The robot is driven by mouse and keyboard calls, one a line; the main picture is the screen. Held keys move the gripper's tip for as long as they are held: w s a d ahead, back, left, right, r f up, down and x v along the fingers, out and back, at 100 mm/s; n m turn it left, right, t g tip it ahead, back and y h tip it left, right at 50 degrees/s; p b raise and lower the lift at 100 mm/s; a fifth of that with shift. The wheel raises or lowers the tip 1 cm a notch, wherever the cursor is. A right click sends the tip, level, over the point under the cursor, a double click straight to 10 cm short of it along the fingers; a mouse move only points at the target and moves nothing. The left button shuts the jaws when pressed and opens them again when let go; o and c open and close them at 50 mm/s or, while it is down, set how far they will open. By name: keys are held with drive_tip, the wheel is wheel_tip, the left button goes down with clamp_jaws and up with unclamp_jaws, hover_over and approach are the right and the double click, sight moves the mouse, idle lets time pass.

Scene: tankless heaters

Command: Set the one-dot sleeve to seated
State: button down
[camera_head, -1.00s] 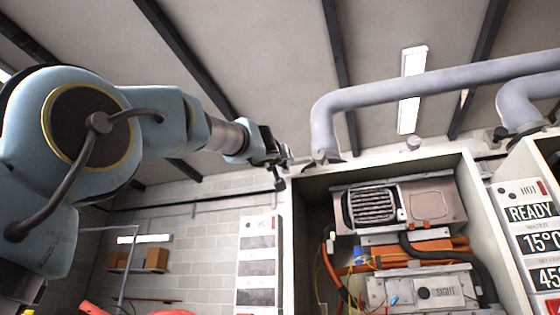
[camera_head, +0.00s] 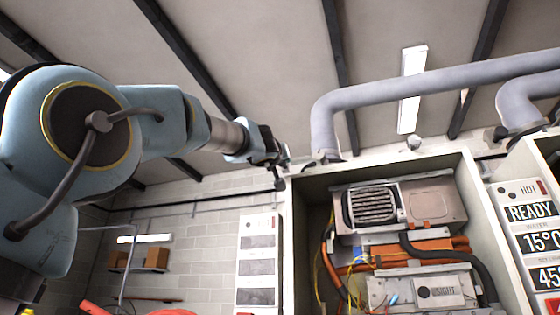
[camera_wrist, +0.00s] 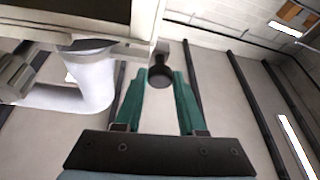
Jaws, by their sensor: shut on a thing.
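A grey sleeve or collar (camera_head: 324,161) sits around the foot of the pale flue pipe (camera_head: 322,125), on top of the open heater cabinet. In the wrist view a flat grey arm runs from the collar (camera_wrist: 95,47) to a dark round knob (camera_wrist: 160,75). My gripper (camera_head: 281,168) is left of the pipe foot in the head view. In the wrist view its green fingers (camera_wrist: 160,85) are shut on the knob, one on each side. I cannot make out any dot marking on the sleeve, nor whether it is fully down.
The open cabinet (camera_head: 291,240) holds a fan box, hoses and wires below the pipe. A second heater with a READY panel (camera_head: 530,213) and its own pipe (camera_head: 520,105) stands at the right. Shelf boxes (camera_head: 156,258) are at the back left.

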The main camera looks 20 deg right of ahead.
idle(0.8)
wheel_tip(320, 180, down, 4)
drive_tip(key=b, duration=0.4)
drive_tip(key=shift+r, duration=0.25)
drive_tip(key=shift+w, duration=0.1)
drive_tip(key=c, duration=0.5)
unclamp_jaws()
drive_tip(key=b+v, duration=0.6)
drive_tip(key=v, duration=0.5)
